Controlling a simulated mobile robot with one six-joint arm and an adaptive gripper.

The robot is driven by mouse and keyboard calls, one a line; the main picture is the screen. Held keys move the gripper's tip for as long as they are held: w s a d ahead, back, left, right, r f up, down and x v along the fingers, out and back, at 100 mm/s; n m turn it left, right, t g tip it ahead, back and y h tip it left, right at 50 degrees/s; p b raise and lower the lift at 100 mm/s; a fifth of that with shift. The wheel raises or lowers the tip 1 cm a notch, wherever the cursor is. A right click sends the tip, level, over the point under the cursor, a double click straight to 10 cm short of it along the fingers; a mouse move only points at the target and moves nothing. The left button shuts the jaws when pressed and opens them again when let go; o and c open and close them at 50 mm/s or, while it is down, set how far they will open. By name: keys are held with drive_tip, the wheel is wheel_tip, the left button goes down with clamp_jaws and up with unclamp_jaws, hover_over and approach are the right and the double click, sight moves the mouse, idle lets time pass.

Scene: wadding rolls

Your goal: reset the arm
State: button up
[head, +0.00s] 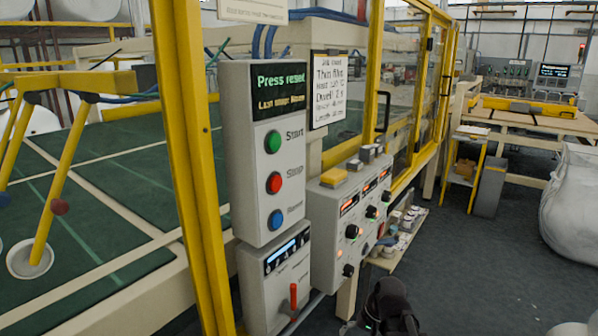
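A grey control box (264,155) stands upright on the yellow frame at the picture's centre-left. Its screen (279,90) reads "Press reset" in green, with a smaller yellow line that is hard to read. Below are a green Start button (273,142), a red button (274,183) that seems labelled Stop, and a blue button (276,219) whose blurred label looks like Reset. A black part of my arm, seemingly my gripper (390,308), shows at the bottom edge, right of and below the box, apart from the buttons. Its fingers cannot be made out.
A lower box with a red lever (293,297) sits under the buttons. A knob panel (350,230) with a yellow block (334,177) on top stands to the right. Yellow guard posts (185,150) flank the green machine bed (110,165). The dark floor (470,270) at right is open, beside a white sack (572,205).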

drive_tip(key=shift+s+d+n+h, duration=0.9)
drive_tip(key=shift+s+h, duration=1)
drive_tip(key=shift+s, duration=0.55)
wheel_tip(320, 180, up, 20)
drive_tip(key=p, duration=2.1)
drive_tip(key=shift+r+g+p, duration=0.25)
drive_tip(key=shift+g+p, duration=0.1)
drive_tip(key=shift+g, duration=0.05)
